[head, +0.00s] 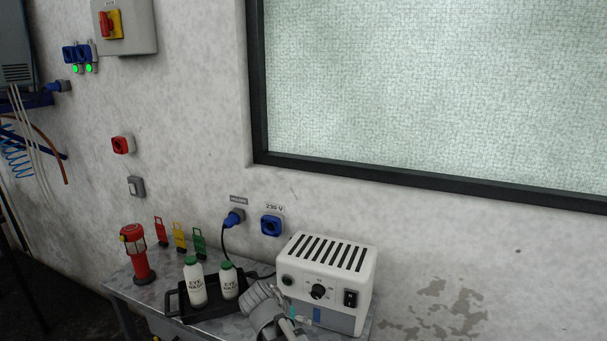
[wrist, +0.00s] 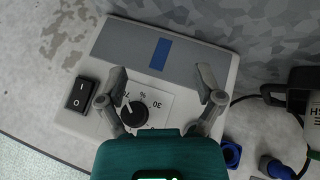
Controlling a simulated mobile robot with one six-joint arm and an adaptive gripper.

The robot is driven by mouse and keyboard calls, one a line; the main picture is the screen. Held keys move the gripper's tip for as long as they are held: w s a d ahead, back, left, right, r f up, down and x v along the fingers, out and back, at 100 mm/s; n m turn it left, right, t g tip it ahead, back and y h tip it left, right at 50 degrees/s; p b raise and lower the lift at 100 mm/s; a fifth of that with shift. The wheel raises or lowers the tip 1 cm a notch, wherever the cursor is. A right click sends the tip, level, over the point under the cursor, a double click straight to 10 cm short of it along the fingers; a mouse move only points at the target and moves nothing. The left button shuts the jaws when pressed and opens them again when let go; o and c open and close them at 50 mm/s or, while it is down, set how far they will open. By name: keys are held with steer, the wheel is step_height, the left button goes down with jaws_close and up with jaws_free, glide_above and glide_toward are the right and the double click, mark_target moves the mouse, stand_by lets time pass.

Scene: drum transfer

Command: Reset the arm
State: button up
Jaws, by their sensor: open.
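My gripper (wrist: 162,78) is open in the wrist view, its two grey fingers apart with nothing between them. Beyond the fingers is the front of a white control box (wrist: 106,48) with a black dial (wrist: 135,112), a rocker switch (wrist: 82,95) and a blue patch (wrist: 160,49). In the head view, the end of my arm is low in the picture, in front of the lower left of the white box (head: 330,260). It partly hides the box front. I cannot tell whether the fingers touch the box.
A grey table (head: 118,286) carries a black tray (head: 174,304) with two green-capped eye wash bottles (head: 197,284), left of my arm. A red lantern (head: 137,255) stands further left. Blue sockets (head: 271,225) are on the wall behind, below a large window (head: 430,90).

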steer(key=s+d+n+g+y, duration=0.1)
steer(key=s+d+y, duration=0.1)
steer(key=d, duration=0.4)
steer(key=s+d+f+n+g+y+p, duration=0.1)
steer(key=s+d+g, duration=0.1)
steer(key=s+d, duration=0.2)
steer(key=s+d+g+y+p, duration=0.1)
steer(key=s+d+y, duration=0.1)
steer(key=d, duration=0.7)
steer(key=shift+s+f+n+g+y, duration=0.2)
steer(key=shift+s+n+g+y, duration=0.15)
steer(key=shift+s, duration=0.4)
